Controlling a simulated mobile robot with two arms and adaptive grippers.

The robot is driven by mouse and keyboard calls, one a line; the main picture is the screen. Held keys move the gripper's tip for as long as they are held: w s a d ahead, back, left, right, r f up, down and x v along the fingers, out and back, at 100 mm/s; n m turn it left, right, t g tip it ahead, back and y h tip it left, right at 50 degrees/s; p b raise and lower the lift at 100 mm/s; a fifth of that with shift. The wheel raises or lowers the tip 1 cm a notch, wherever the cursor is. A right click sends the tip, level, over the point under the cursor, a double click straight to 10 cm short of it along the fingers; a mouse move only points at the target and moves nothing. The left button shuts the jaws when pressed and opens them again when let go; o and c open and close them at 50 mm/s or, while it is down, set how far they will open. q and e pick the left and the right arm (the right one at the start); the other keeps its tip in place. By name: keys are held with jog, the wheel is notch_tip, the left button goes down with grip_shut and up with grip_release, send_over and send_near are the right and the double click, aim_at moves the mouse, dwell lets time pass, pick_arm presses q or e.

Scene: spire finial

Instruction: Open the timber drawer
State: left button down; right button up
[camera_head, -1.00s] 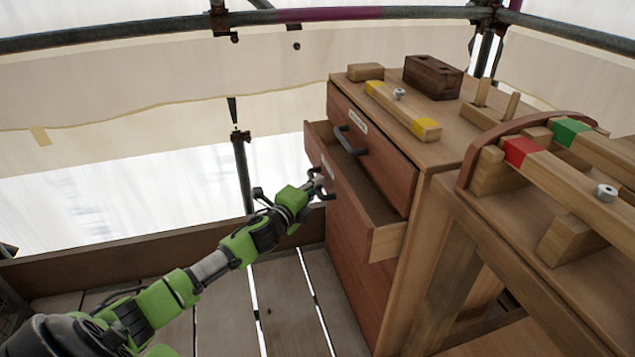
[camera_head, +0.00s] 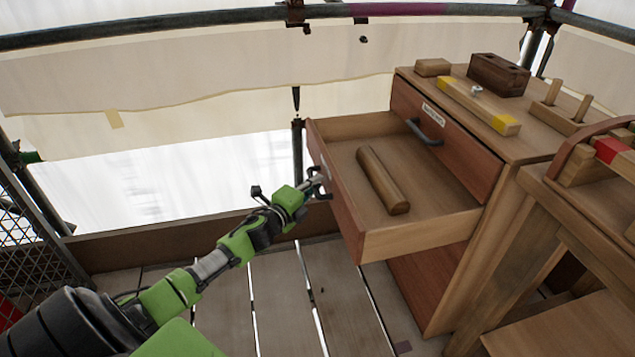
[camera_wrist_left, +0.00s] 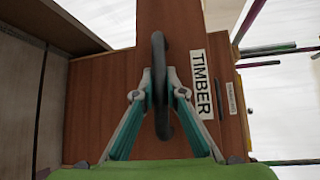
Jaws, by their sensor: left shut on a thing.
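The timber drawer (camera_head: 440,238) is the lower drawer of the wooden cabinet (camera_head: 482,130) and stands well out from it in the head view. A round wooden bar (camera_head: 382,180) lies inside it. In the left wrist view its front (camera_wrist_left: 160,25) carries a label (camera_wrist_left: 201,85) reading TIMBER and a dark curved handle (camera_wrist_left: 160,60). My left gripper (camera_head: 318,183) is shut on this handle, with one finger on each side of it in the left wrist view (camera_wrist_left: 160,88). My right gripper is not in view.
The upper drawer, with its own dark handle (camera_head: 425,132), is shut. A yellow-ended bar (camera_head: 478,105) and a dark brown block (camera_head: 498,74) lie on the cabinet top. A workbench (camera_head: 590,215) stands at the right. Planked floor lies below the drawer.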

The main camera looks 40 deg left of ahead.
pick_arm(q)
jog(key=shift+s+a, duration=0.2)
jog(key=shift+s, duration=0.1)
jog(key=c, duration=2)
grip_release()
jog(key=shift+c, duration=0.2)
jog(key=s+d+r, duration=0.1)
jog(key=s, duration=1)
jog(key=shift+s+r, duration=0.3)
jog(key=shift+s, duration=0.1)
